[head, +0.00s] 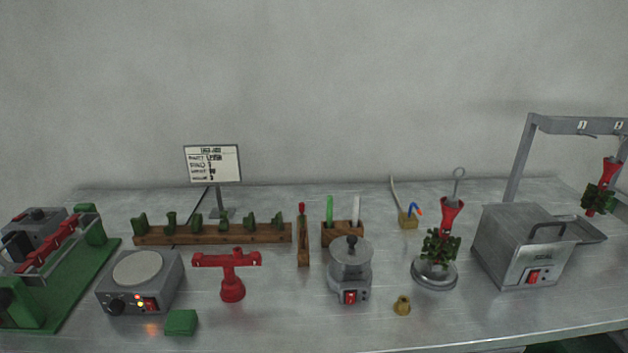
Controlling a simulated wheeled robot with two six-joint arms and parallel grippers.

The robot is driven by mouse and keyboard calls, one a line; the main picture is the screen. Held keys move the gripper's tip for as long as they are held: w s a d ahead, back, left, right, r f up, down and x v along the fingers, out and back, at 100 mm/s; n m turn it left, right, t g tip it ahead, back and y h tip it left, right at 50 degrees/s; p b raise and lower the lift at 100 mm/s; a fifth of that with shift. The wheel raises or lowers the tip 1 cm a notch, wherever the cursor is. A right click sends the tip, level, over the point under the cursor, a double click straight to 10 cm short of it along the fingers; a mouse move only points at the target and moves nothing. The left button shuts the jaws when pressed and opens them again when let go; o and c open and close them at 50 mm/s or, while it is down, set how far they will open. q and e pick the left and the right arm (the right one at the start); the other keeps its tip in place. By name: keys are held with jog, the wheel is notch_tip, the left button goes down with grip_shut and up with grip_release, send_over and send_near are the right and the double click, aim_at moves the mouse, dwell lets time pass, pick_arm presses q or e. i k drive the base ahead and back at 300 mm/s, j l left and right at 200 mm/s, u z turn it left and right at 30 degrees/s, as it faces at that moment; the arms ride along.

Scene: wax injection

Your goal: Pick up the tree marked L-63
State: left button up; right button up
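A wax tree (438,245) with dark green pieces, a red cone-shaped top and a wire hook above stands upright on a round grey base, right of centre. A second tree (602,187), also red above and green below, hangs at the right from a grey metal rack (532,150). I cannot read a mark on either tree, so I cannot tell which is L-63. A sign board (212,163) stands at the back left, its small writing mostly unreadable. Neither of my grippers shows in the head view.
A steel box machine (522,245) stands between the trees. A green-based machine (70,280) fills the left.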

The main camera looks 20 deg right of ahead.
aim_at(442, 251)
jog(key=z, duration=1.45)
